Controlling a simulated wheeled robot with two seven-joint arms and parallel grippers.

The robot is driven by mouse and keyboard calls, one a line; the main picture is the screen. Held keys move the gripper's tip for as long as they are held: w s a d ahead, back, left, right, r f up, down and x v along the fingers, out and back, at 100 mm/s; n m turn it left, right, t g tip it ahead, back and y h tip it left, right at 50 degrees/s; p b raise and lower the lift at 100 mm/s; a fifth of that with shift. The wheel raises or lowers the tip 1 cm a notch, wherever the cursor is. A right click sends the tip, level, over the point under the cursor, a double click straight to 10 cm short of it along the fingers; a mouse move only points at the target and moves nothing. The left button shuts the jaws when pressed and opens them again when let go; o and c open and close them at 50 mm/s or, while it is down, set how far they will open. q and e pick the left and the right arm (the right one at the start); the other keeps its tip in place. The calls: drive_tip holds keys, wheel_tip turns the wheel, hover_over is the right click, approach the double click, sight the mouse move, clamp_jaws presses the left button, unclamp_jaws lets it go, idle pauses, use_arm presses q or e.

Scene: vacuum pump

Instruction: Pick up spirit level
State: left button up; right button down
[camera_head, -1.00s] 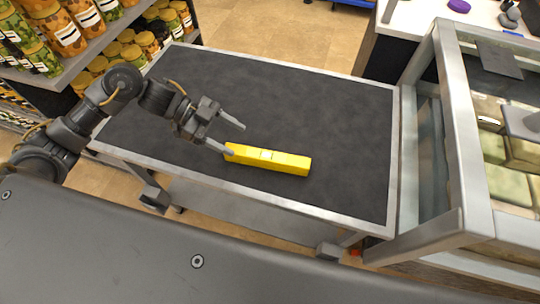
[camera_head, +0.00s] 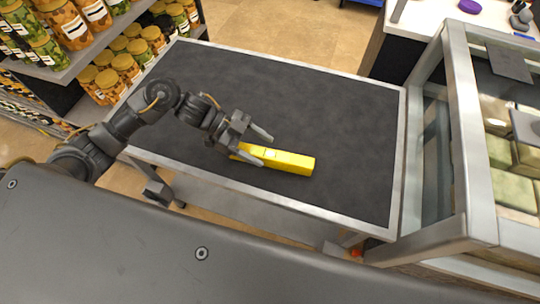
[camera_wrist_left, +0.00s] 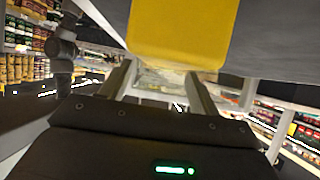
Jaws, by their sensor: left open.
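The yellow spirit level (camera_head: 290,161) lies on the dark top of the cart (camera_head: 330,110), toward its front edge. Its left end is partly hidden by my left gripper (camera_head: 266,149). That gripper is open, with its fingers spread above and around the left part of the level. In the left wrist view the level's yellow end (camera_wrist_left: 182,30) is large at the top centre, and the two fingers (camera_wrist_left: 158,85) stand apart below it. No contact between fingers and level can be made out. My right gripper is not in view.
A glass-sided metal display case (camera_head: 455,130) stands against the cart's right side. Shelves of jars (camera_head: 125,60) stand at the back left. A white counter (camera_head: 440,20) is at the back right. The far part of the cart top is clear.

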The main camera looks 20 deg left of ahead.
sight(270, 153)
use_arm(q)
drive_tip(key=shift+p+x, duration=0.3)
drive_tip(key=shift+x, duration=1.65)
drive_tip(key=shift+w, duration=0.1)
drive_tip(key=c, duration=1.2)
drive_tip(key=shift+c, duration=0.2)
drive_tip(key=shift+r, duration=0.6)
drive_tip(key=s+d+r, duration=0.9)
drive_tip(key=d+r, duration=0.1)
drive_tip(key=r, duration=0.1)
drive_tip(key=shift+s+r, duration=0.3)
drive_tip(key=shift+r, duration=0.1)
